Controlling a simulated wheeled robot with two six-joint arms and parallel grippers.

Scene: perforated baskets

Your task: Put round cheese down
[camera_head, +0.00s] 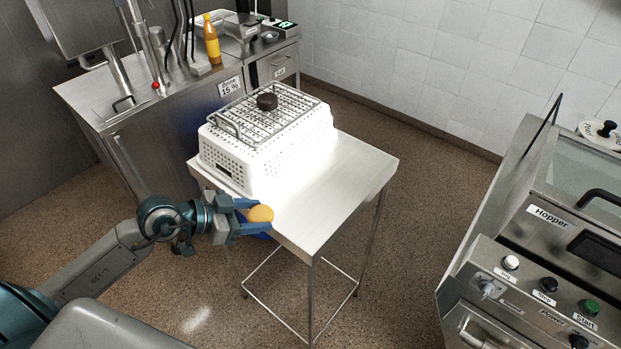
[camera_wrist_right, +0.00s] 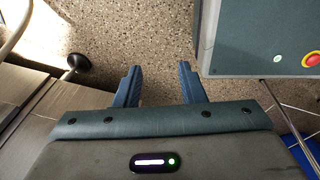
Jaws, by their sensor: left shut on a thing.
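The round cheese (camera_head: 261,214) is a small orange-yellow disc. My left gripper (camera_head: 257,214) is shut on it, with the blue fingers on either side. It holds the cheese at the front left edge of the steel table (camera_head: 335,205); whether the cheese touches the table I cannot tell. My right gripper (camera_wrist_right: 158,85) shows in the right wrist view, its two blue fingers apart with nothing between them, above the speckled floor. It is not seen in the head view.
A white perforated basket (camera_head: 270,160) stands upside down on the table's back left, with a wire rack (camera_head: 262,118) and a dark round piece (camera_head: 267,101) on top. The table's right half is clear. A hopper machine (camera_head: 550,215) stands at the right, a steel counter (camera_head: 150,100) behind.

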